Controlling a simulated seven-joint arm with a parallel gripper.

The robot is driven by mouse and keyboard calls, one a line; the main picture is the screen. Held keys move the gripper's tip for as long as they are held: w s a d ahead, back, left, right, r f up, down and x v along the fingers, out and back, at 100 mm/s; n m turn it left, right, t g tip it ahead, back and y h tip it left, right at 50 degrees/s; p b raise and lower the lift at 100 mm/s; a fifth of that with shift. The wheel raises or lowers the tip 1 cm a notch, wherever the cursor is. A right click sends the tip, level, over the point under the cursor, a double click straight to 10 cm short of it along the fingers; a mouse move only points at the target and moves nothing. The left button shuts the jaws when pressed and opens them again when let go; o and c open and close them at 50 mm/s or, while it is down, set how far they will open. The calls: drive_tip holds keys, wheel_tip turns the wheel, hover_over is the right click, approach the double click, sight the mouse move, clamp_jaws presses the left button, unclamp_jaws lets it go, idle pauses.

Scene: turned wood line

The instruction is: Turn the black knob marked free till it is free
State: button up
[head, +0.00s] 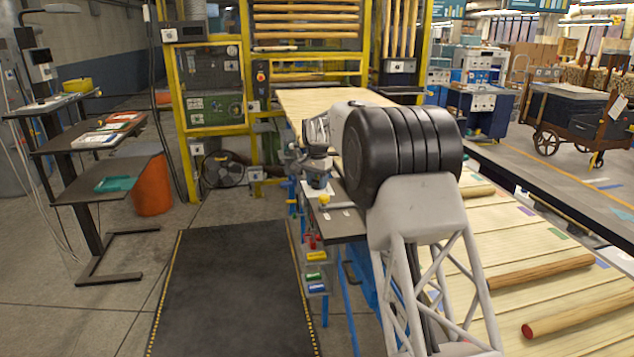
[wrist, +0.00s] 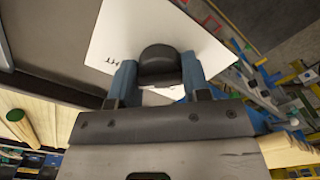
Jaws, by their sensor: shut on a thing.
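The black knob (wrist: 158,62) shows in the wrist view, standing out from a white plate (wrist: 112,37) with part of some dark lettering on it. My gripper (wrist: 160,80) has its two blue-grey fingers on either side of the knob, shut on it. The lettering is partly cut off, so I cannot read the word free or tell the knob's setting. In the head view my arm hides much of the work spot, and the knob itself cannot be made out there.
A conveyor of pale boards (head: 480,250) carries several turned wood pieces (head: 540,272). A black floor mat (head: 232,290) lies to the left of the bench. Small bins (head: 316,272) hang at the bench side. An orange bin (head: 153,187) and a stand with shelves (head: 95,138) are further left.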

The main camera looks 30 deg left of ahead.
drive_tip(key=shift+n, duration=0.4)
drive_tip(key=n, duration=0.3)
drive_tip(key=shift+r, duration=0.1)
drive_tip(key=n, duration=0.4)
drive_tip(key=shift+n, duration=0.4)
drive_tip(key=n, duration=0.4)
drive_tip(key=shift+n, duration=0.3)
drive_tip(key=n, duration=0.4)
drive_tip(key=shift+n, duration=0.4)
drive_tip(key=o, duration=0.9)
